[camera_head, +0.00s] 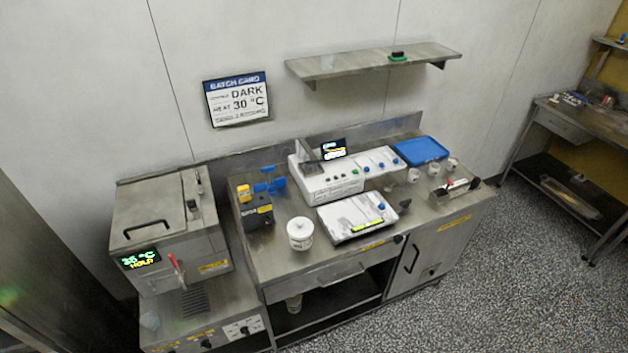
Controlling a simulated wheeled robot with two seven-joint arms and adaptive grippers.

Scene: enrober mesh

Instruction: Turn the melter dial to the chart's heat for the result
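The steel melter (165,222) stands at the left with a closed, handled lid. Its small display (140,258) appears to read 35 °C in green, with HOLD in orange below. A red-handled lever (176,270) is on its front. Small dark knobs and a white panel (243,329) sit low on the front below it; which one is the melter dial I cannot tell. The batch card (237,99) on the wall reads DARK and heat 30 °C. A heat chart is not clearly seen. Neither gripper shows.
The steel bench (275,265) holds a white machine with buttons (326,178), a flat white device (357,217), a white tub (300,233), a black box (257,210) and a blue tray (420,150). A wall shelf (375,62) hangs above. Speckled floor (480,290) is clear at right.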

